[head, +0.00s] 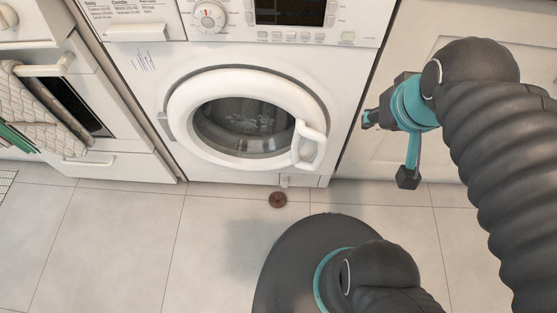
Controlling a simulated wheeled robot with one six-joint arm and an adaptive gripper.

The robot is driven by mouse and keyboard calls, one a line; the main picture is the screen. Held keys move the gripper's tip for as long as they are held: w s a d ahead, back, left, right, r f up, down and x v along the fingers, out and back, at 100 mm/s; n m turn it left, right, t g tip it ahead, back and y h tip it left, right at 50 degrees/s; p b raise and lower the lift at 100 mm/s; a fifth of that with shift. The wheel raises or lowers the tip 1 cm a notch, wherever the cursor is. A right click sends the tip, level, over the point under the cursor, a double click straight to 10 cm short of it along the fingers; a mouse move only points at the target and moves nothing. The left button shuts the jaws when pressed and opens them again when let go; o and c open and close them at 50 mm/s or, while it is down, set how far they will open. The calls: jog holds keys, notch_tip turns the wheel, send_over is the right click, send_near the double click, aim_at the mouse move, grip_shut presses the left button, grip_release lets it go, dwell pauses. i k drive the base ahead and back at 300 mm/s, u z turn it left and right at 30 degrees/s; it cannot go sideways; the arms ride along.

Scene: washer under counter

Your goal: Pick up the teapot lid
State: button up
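A small round brown object (278,200), which looks like the teapot lid, lies on the tiled floor just in front of the washer. It is small in view, and its finer details cannot be made out. My gripper (387,148) is up at the right, in front of the white cabinet, above and to the right of the lid. Its fingers are spread apart, with nothing seen between them. It is well clear of the lid.
The white washer (150,85) stands behind the lid, its round door (178,120) shut. An oven (115,130) with a cloth (28,115) on its handle is at left. A white cabinet (440,165) is at right. Floor left of the lid is clear.

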aim_at(277, 200)
jog(key=u, duration=2.75)
jog(key=k, duration=1.3)
jog(key=z, duration=1.5)
jog(key=i, duration=0.5)
